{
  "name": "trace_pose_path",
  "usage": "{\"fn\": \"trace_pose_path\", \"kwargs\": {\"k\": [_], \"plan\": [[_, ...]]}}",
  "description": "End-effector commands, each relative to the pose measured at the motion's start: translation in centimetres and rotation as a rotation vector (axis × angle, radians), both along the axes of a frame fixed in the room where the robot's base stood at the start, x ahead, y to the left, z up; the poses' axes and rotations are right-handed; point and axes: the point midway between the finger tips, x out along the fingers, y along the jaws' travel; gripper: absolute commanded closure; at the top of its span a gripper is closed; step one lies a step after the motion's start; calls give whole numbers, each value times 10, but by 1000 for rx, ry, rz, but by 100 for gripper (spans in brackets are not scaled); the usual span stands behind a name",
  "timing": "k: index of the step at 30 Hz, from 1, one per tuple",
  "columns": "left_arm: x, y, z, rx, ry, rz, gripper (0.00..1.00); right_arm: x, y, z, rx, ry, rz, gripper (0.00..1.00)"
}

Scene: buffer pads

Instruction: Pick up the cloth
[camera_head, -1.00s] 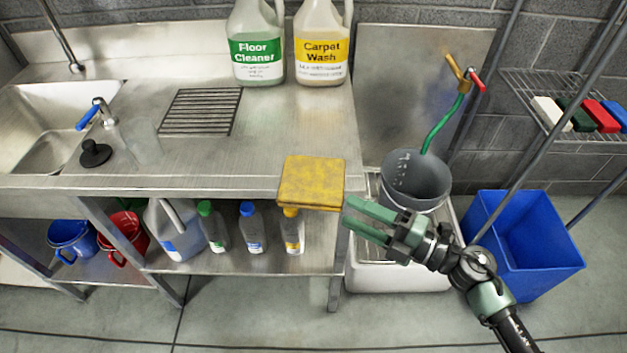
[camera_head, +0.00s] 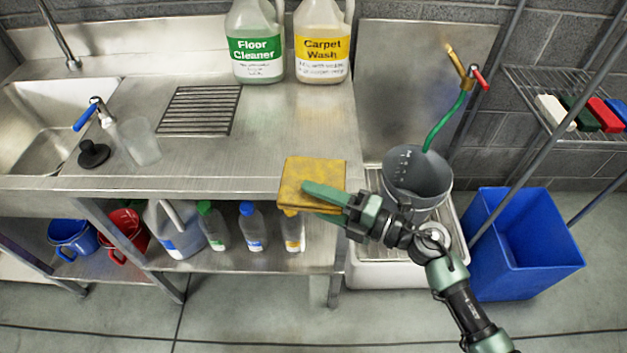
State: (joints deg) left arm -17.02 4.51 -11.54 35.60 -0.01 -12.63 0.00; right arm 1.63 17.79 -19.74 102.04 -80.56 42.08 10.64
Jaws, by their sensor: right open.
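The yellow cloth (camera_head: 303,172) lies folded at the front right edge of the steel counter, with its front part hanging slightly past the edge. My right gripper (camera_head: 318,200) is open at the cloth. One green finger shows over the cloth's top; the other is lower, at the cloth's front edge and partly hidden by it. The cloth appears to be between the fingers, but I cannot tell whether they touch it. My left gripper is not in view.
Bottles (camera_head: 252,227) stand on the shelf below. A grey bucket (camera_head: 417,178) and a blue bin (camera_head: 525,245) are at the right.

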Motion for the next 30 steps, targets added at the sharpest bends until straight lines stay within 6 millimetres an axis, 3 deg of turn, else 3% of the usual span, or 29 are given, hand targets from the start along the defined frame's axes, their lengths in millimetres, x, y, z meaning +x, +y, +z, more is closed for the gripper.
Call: {"fn": "trace_pose_path", "kwargs": {"k": [2, 6, 7, 20, 26, 30], "plan": [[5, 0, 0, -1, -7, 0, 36, 0, 0, 0, 0, 0, 0, 55], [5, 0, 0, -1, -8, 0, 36, 0, 0, 0, 0, 1, 0, 94], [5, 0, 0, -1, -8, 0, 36, 0, 0, 0, 0, 1, 0, 100], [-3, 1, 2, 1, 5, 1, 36, 0, -1, 7, -1, -2, 0, 100], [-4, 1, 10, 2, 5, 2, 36, -1, -1, 34, -1, -5, 2, 100], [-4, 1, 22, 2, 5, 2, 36, 0, -1, 72, -2, -8, 1, 100]]}}
